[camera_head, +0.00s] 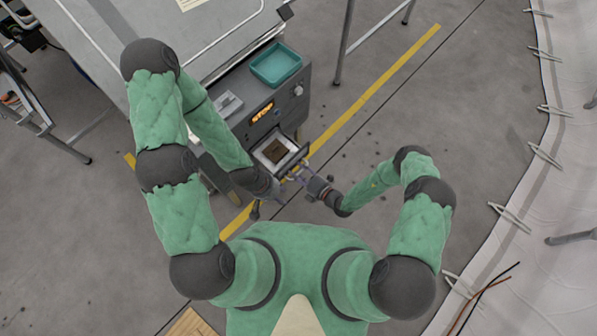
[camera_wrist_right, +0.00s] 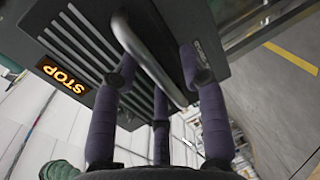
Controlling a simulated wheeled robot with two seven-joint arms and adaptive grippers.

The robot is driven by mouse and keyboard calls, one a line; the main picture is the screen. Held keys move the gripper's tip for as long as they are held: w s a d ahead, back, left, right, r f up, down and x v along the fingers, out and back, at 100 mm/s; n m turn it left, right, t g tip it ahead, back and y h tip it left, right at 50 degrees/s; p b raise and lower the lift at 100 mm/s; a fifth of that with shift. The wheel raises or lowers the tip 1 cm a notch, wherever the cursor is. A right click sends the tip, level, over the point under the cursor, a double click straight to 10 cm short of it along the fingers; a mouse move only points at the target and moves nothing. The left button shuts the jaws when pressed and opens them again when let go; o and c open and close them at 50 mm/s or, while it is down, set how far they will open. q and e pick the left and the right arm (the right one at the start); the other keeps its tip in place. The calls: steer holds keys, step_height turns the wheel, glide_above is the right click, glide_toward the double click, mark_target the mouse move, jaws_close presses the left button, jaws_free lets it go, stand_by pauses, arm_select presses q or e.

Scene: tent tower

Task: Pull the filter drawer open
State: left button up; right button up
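The filter drawer (camera_head: 275,151) sticks out of the front of the grey machine (camera_head: 262,117), open at least partway. A brown square lies inside its pale frame. Its bar handle (camera_wrist_right: 150,58) shows close up in the right wrist view. My right gripper (camera_head: 299,174) is at the drawer's front. In the wrist view the fingers of this right gripper (camera_wrist_right: 158,62) are spread apart on either side of the handle, and I see no firm closure on it. My left gripper (camera_head: 279,198) is low, beside and below the drawer; its fingers are too small to read.
An orange STOP display (camera_head: 262,112) is on the machine's front, also in the wrist view (camera_wrist_right: 62,76). A teal tray (camera_head: 276,64) sits on top of the machine. A large grey table (camera_head: 150,40) stands at left. Floor to the right is mostly clear.

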steer(key=v, duration=1.2)
stand_by(0.6)
